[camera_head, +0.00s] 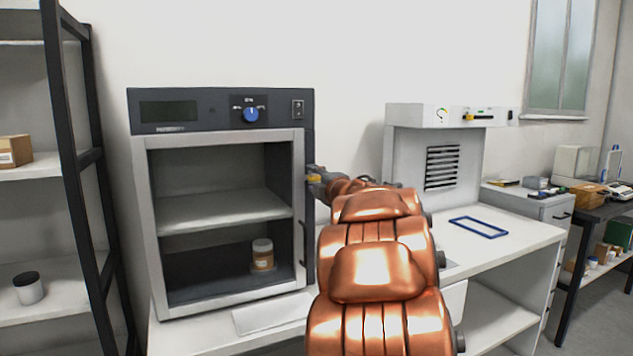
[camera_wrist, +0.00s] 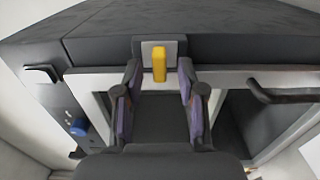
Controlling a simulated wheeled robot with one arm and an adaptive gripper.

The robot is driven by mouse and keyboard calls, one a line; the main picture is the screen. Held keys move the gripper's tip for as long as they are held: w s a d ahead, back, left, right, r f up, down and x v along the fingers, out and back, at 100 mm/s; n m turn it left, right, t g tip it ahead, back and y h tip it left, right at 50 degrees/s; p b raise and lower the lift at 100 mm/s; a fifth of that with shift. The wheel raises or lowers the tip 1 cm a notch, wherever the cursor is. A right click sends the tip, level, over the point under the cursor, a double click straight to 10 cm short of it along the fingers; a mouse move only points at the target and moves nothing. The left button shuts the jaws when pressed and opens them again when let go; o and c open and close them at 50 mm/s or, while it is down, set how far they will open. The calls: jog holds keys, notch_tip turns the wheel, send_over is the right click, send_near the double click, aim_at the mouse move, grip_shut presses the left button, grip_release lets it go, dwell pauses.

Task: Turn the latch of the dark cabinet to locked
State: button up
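The dark cabinet (camera_head: 220,103) stands on a white table, its framed door looking closed. Its yellow latch (camera_wrist: 159,62) sits on a light plate at the door's edge. In the head view the latch (camera_head: 313,178) lies roughly level, partly covered by my gripper (camera_head: 322,182). In the wrist view my gripper (camera_wrist: 160,84) is open, with one finger on each side of the latch and visible gaps to both. I cannot tell whether the fingertips reach deep enough to overlap it.
The door handle (camera_head: 303,242) is below the latch. A jar (camera_head: 262,254) stands inside the cabinet. A grey instrument (camera_head: 400,150) and a blue frame (camera_head: 478,227) are on the table at right. A dark-framed shelf (camera_head: 70,150) stands at left.

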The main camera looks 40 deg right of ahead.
jog(key=v, duration=1.2)
dwell(0.9)
